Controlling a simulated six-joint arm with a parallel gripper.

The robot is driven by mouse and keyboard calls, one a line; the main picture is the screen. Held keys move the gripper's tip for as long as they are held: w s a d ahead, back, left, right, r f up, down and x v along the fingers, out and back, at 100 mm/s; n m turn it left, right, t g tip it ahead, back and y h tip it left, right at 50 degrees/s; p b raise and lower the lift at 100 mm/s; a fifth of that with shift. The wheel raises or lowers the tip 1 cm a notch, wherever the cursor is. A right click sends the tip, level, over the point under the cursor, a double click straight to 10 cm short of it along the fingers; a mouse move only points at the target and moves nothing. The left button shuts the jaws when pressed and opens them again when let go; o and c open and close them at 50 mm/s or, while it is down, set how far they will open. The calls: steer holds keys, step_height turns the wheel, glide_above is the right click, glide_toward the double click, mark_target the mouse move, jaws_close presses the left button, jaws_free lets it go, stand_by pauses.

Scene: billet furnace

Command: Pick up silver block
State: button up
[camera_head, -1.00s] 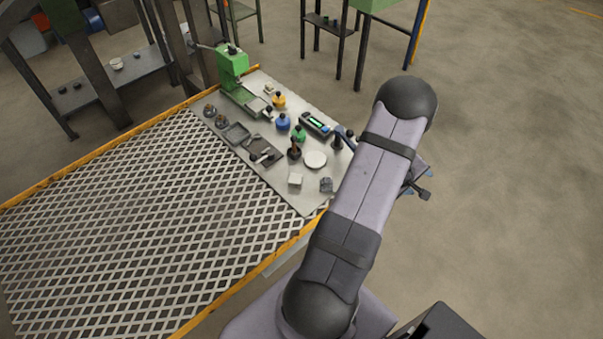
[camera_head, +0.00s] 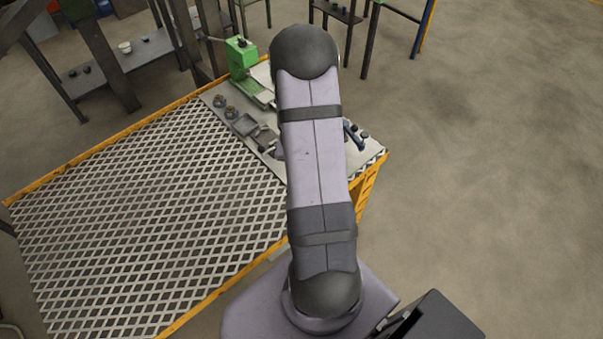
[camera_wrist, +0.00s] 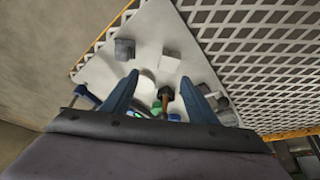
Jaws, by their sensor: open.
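Two small blocks lie on the pale tabletop in the wrist view: a dark grey block (camera_wrist: 124,49) and a pale, nearly white block (camera_wrist: 170,61) to its right. I cannot tell for sure from colour which one is the silver block. My gripper (camera_wrist: 160,78) is open and empty, its two blue fingers spread apart. In the wrist picture both blocks lie beyond the fingertips, apart from them. In the head view my arm hides the blocks and the gripper.
A white round dish (camera_wrist: 147,82), a green-topped bottle (camera_wrist: 157,108) and a dark brown-topped item (camera_wrist: 166,96) show between the fingers. Grey trays (camera_wrist: 218,101) lie at the right. A green press (camera_head: 242,60) stands at the table's back. Slatted mesh (camera_head: 150,230) fills the left.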

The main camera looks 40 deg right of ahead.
steer(key=shift+w+a+f+m+b, duration=0.2)
steer(key=shift+w+a+f+m, duration=0.15)
steer(key=shift+f, duration=0.3)
steer(key=shift+w+a+f+m+b, duration=0.2)
steer(key=shift+w+a+f+m, duration=0.1)
steer(key=shift+f, duration=0.3)
steer(key=shift+b+x, duration=0.75)
steer(key=shift+x, duration=2.3)
steer(key=shift+d+r, duration=0.1)
steer(key=shift+c, duration=0.7)
jaws_close()
steer(key=shift+r, duration=0.15)
step_height(320, 180, up, 10)
steer(key=p, duration=0.7)
